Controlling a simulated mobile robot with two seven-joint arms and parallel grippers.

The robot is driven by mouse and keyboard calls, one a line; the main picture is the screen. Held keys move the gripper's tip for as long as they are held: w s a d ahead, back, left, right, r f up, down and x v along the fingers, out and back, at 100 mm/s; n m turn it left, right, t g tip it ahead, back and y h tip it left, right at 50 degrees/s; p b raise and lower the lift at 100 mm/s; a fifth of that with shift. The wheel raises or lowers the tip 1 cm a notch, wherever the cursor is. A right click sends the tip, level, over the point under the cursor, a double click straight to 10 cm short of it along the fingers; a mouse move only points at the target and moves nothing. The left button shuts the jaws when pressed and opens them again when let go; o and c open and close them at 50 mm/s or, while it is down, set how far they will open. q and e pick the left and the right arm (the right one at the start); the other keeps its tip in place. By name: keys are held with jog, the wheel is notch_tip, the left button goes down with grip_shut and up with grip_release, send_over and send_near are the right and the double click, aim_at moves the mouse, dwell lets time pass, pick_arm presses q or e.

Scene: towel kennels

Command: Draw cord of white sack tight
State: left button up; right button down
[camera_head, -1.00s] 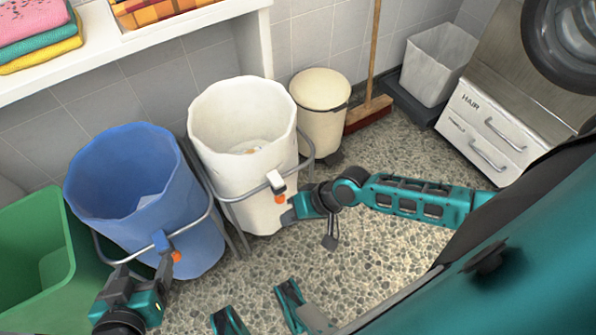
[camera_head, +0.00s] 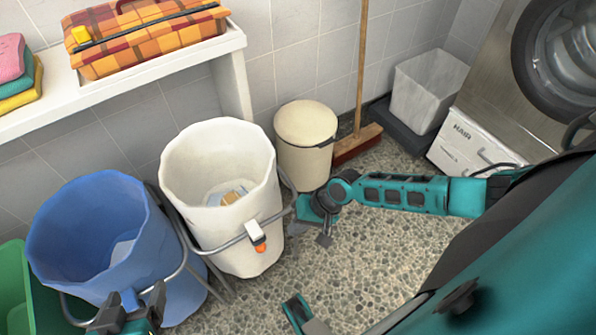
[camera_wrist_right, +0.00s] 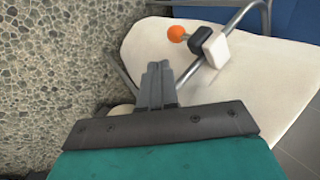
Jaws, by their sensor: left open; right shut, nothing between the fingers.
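The white sack (camera_head: 190,210) hangs in a grey tubular frame with its mouth wide open and some cloth-like items inside. Its white-and-black cord toggle (camera_head: 255,232) sits at the front bar, with an orange bead (camera_head: 261,248) just below. In the right wrist view the toggle (camera_wrist_right: 215,48) and bead (camera_wrist_right: 176,33) lie beyond my fingertips. My right gripper (camera_head: 297,212) is shut and empty to the right of the toggle, apart from it; its fingers (camera_wrist_right: 158,68) point toward the sack. My left gripper (camera_head: 130,308) is open at the lower left, by the blue sack's toggle (camera_head: 129,296).
A blue sack (camera_head: 75,240) stands left of the white one, with a green bin (camera_head: 12,290) beyond. Pebbled floor (camera_head: 370,250) is clear in front.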

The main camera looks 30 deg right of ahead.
aim_at(260, 247)
pick_arm(q)
notch_tip(260, 247, down, 4)
jog(key=b, duration=0.3)
jog(key=shift+d, duration=0.1)
pick_arm(e)
jog(key=a+r+x, duration=0.1)
jog(key=x, duration=0.8)
jog(key=shift+w+a+f, duration=0.25)
jog(key=shift+w+a, duration=0.15)
jog(key=shift+w, duration=0.1)
